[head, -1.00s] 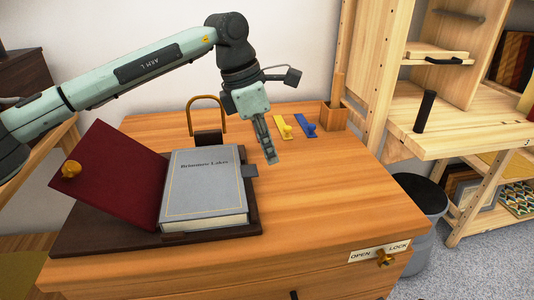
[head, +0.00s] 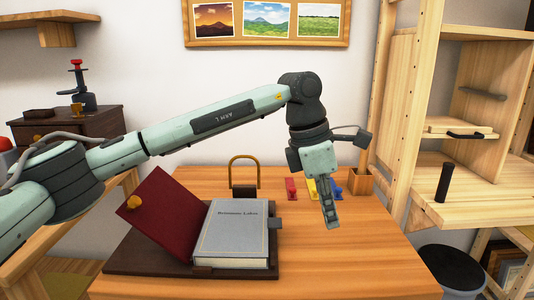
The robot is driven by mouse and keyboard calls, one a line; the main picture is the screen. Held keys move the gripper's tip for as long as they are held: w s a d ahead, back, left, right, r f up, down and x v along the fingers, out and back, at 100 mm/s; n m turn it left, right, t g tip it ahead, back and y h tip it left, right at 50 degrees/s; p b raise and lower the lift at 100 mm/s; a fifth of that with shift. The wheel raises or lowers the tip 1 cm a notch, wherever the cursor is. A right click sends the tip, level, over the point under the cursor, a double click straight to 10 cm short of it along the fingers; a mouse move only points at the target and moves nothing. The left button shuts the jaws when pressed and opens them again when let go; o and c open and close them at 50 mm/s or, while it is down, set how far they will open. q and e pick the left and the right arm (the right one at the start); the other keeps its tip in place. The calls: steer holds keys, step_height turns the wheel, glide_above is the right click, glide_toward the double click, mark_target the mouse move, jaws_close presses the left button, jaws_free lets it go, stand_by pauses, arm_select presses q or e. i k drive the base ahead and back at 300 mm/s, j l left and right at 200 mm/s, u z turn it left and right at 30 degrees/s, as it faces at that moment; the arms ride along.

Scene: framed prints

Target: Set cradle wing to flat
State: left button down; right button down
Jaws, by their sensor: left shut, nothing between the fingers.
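The cradle wing is a dark red panel (head: 163,213) with a brass knob (head: 134,202). It stands tilted up, sloping from upper left down to the book's left side. A grey book (head: 232,235) lies closed on the dark cradle base (head: 150,266). My left gripper (head: 332,224) points down above the table, right of the book and apart from both book and wing. Its fingers are shut and empty. My right gripper is not in view.
A padlock-shaped object (head: 243,175) stands behind the book. The tabletop (head: 350,258) is clear at right. Shelving stands further right.

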mark_target(160, 208)
steer(key=k, duration=1.15)
